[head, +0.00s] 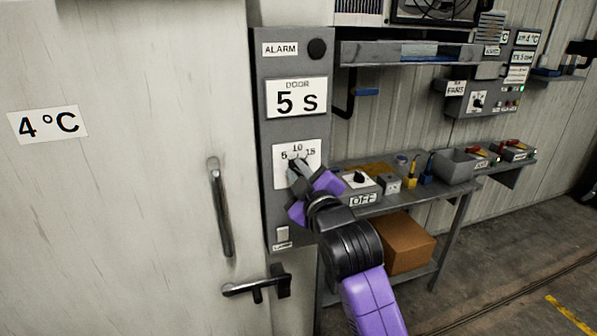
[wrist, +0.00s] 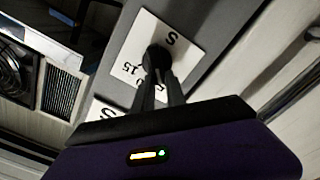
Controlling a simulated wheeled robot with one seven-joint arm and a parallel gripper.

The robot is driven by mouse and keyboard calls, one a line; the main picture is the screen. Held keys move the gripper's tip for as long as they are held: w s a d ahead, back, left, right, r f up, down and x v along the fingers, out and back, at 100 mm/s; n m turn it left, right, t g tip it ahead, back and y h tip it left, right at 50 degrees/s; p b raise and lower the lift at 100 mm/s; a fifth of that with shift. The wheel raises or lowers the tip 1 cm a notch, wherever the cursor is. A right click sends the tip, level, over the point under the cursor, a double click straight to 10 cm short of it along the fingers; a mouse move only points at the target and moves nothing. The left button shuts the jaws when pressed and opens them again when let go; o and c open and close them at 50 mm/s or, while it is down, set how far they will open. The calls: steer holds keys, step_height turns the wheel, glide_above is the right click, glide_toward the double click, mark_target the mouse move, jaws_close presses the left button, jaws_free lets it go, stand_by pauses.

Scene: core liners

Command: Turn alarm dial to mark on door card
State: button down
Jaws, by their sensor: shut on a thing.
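The alarm panel (head: 263,205) is a tall grey plate beside the white cold-room door. Its door card (head: 296,98) reads "DOOR 5 S". Below it, a white dial plate (head: 283,180) carries the marks 5, 10 and 15. My gripper (head: 297,168) reaches the plate from the lower right, and its fingers are shut on the dial knob. In the wrist view the dark round knob (wrist: 158,57) sits between the fingertips (wrist: 163,78) on the white plate. The knob's pointer is hidden or too small to read.
The white door (head: 130,180) has a long vertical handle (head: 220,205) and a dark latch lever (head: 255,287) left of the arm. A bench (head: 400,200) to the right holds an OFF box (head: 360,185), tools and a grey bin (head: 455,165). A cardboard box (head: 405,245) sits on its lower shelf.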

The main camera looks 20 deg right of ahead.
steer(key=shift+f, duration=0.1)
steer(key=c, duration=1.4)
jaws_free()
steer(key=shift+o, duration=0.2)
steer(key=s+b, duration=0.1)
steer(key=s, duration=0.6)
steer(key=shift+s+b, duration=0.3)
steer(key=shift+s, duration=0.1)
step_height(320, 180, up, 4)
steer(key=s+m+t, duration=0.2)
steer(key=s+f+m+g, duration=0.1)
steer(key=s+f+m, duration=0.1)
steer(key=s+f, duration=0.6)
steer(key=s+d+f+m+g, duration=0.1)
steer(key=s+f, duration=0.8)
steer(key=s, duration=1.2)
steer(key=s+f+m+g, duration=0.3)
steer(key=s+f, duration=0.5)
steer(key=s, duration=0.7)
steer(key=shift+d+f+m, duration=0.15)
steer(key=shift+f+m, duration=0.1)
steer(key=shift+m, duration=0.35)
